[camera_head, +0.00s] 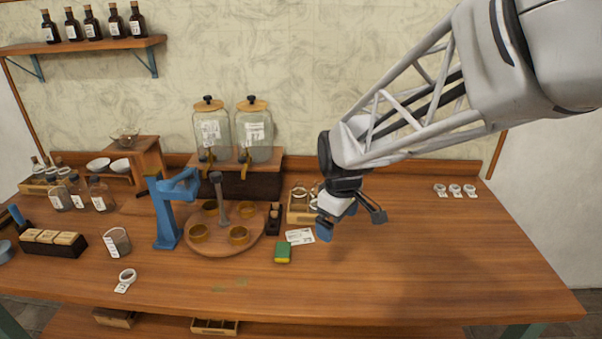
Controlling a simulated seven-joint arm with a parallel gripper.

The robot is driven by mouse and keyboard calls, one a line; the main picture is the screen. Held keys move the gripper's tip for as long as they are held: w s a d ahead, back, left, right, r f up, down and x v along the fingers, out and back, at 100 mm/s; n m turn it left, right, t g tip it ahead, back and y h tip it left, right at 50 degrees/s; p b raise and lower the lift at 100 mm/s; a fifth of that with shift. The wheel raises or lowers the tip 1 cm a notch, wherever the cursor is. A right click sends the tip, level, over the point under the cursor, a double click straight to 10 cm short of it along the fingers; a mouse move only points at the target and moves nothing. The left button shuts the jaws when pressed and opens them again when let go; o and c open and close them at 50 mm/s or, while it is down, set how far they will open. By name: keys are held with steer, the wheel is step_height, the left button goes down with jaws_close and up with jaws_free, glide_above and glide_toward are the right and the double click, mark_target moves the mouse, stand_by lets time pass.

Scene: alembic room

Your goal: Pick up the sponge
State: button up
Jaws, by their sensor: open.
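The sponge is in full view.
A white card (300,236) lies just behind the sponge. A round wooden stand (215,250) with several rings and a blue press (168,215) are to the left. A wooden tray (297,214) with glassware sits behind, partly hidden by my gripper. The table's right side is mostly clear.

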mark_target(283, 248)
steer(key=w+a+f+n, duration=0.2)
steer(key=w+a+f, duration=0.1)
steer(key=a+f, duration=0.1)
steer(key=w+a+f+n, duration=0.2)
steer(key=w+a+f, duration=0.1)
steer(key=a+f, duration=0.1)
steer(key=w+a+f+n+g, duration=0.1)
steer(key=w+a+f+n, duration=0.2)
steer(key=w+a+f, duration=0.1)
steer(key=shift+a+f, duration=0.25)
steer(key=shift+a, duration=0.25)
steer(key=shift+a+f, duration=0.2)
steer(key=shift+a, duration=0.25)
steer(key=shift+f, duration=1.3)
steer(key=shift+f, duration=0.1)
steer(key=shift+w+f, duration=0.1)
steer(key=shift+f, duration=2.4)
steer(key=shift+c, duration=0.2)
steer(key=c, duration=1)
